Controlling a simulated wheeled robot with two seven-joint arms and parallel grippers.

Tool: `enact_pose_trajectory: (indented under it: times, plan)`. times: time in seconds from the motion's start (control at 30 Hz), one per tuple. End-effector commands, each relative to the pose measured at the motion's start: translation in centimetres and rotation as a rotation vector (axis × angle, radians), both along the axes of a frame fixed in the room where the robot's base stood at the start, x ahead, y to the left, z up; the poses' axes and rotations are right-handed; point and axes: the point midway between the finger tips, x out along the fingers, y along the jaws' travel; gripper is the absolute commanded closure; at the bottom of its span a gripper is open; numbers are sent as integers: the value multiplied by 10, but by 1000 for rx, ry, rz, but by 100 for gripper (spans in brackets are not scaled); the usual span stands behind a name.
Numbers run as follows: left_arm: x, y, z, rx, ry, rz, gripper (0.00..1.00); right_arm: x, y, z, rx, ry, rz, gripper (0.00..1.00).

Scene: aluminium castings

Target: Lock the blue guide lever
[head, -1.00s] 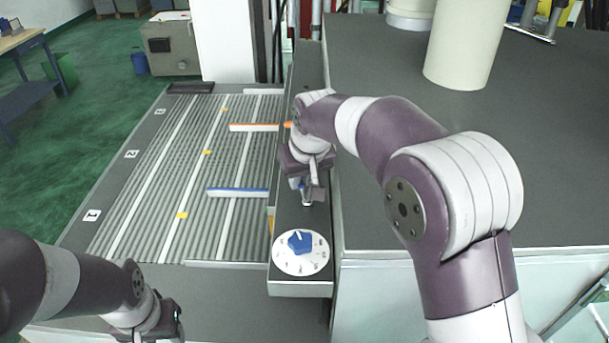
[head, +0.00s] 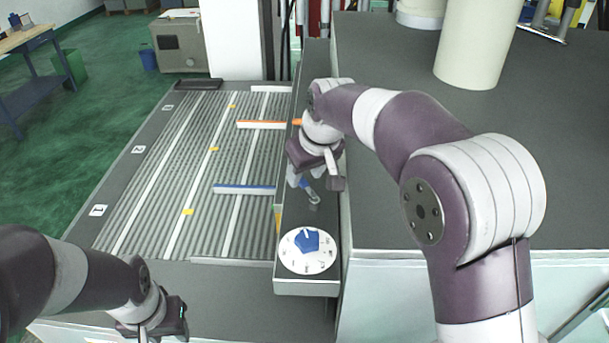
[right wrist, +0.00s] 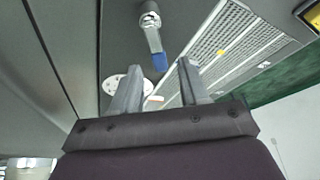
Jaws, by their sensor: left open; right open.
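The blue guide lever shows in the right wrist view as a metal arm on a round pivot, with a blue tip (right wrist: 160,62). In the head view the lever (head: 312,194) shows partly below my right gripper, on the dark rail. My right gripper (head: 318,180) is open and empty above the rail. In the right wrist view its fingers (right wrist: 159,78) stand apart, with the blue tip ahead of the gap between them; I cannot tell whether they touch it. My left gripper (head: 160,325) is at the bottom left, its fingertips cut off by the frame edge.
A white dial with a blue knob (head: 308,240) sits at the near end of the rail (head: 310,274). A ribbed conveyor bed (head: 170,190) with a blue-edged guide bar (head: 243,190) and an orange one (head: 268,125) lies left. A grey cabinet top (head: 400,60) and pale cylinder stand right.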

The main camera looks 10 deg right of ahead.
Motion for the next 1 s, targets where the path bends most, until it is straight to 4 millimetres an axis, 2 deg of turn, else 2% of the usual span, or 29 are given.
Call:
enact_pose_trajectory:
  times: [0.03, 0.13, 0.2, 0.4, 0.83, 0.93, 1.0]
  plan:
    - [0, 0, -8, 0, 0, 0, 57, -3, -1, 6, 1, -7, -1, 55]
    - [0, 0, -4, 0, 1, 0, 57, -13, -5, 37, 0, -6, -1, 55]
    - [0, 0, 23, 0, 1, 0, 57, -20, -8, 67, 0, -2, -1, 55]
    - [0, 0, 51, 0, 0, 0, 57, -35, -13, 100, 0, 1, -1, 55]
    - [0, 0, 53, 0, 1, 0, 57, -39, -16, 103, 0, 1, -3, 55]
    - [0, 0, 53, 0, 1, 0, 57, -36, -30, 105, 0, -3, -37, 55]
    - [0, 0, 54, 0, 1, 0, 57, -35, -52, 112, 2, -14, -87, 55]
